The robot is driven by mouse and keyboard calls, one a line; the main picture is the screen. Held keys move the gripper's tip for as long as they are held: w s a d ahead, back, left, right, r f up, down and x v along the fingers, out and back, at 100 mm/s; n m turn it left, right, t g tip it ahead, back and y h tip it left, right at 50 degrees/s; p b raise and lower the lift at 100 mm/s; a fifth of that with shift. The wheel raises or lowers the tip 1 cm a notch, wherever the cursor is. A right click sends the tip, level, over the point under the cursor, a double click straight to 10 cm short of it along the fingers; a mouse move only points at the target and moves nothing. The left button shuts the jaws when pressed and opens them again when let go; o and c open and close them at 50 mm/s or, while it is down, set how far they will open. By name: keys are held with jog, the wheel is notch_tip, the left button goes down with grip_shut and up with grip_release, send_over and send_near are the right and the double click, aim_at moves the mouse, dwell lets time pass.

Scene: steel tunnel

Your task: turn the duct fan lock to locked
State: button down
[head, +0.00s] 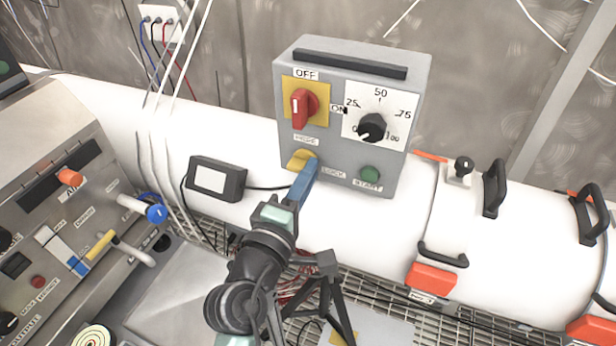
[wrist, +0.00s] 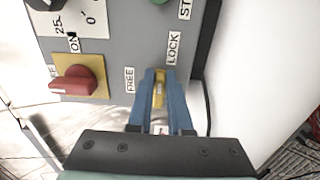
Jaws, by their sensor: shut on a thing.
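The duct fan lock is a small yellow handle (head: 299,158) low on the front of a grey control box (head: 345,172). It also shows in the wrist view (wrist: 159,92), between the FREE label on the left and the LOCK label on the right. My gripper (head: 307,172) has its blue fingers closed on the handle, one on each side in the wrist view (wrist: 158,84). The handle's long side runs roughly up and down in the wrist view. The fingers hide part of it in the head view, and I cannot tell its exact setting.
The same box carries a red OFF/ON switch (head: 304,107), a black dial (head: 371,128) and a green START button (head: 370,174). A small dark box (head: 217,179) is left of my gripper. A white duct (head: 365,225) runs behind. Another control panel (head: 70,215) stands at the left.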

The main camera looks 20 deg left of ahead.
dwell(0.3)
jog(key=c, duration=0.8)
grip_release()
jog(key=shift+c, duration=0.2)
jog(key=shift+s, duration=0.1)
jog(key=s+b, duration=0.3)
jog(key=s, duration=0.9)
jog(key=shift+s+a+b, duration=0.2)
jog(key=shift+s+b, duration=0.1)
jog(key=shift+s, duration=0.1)
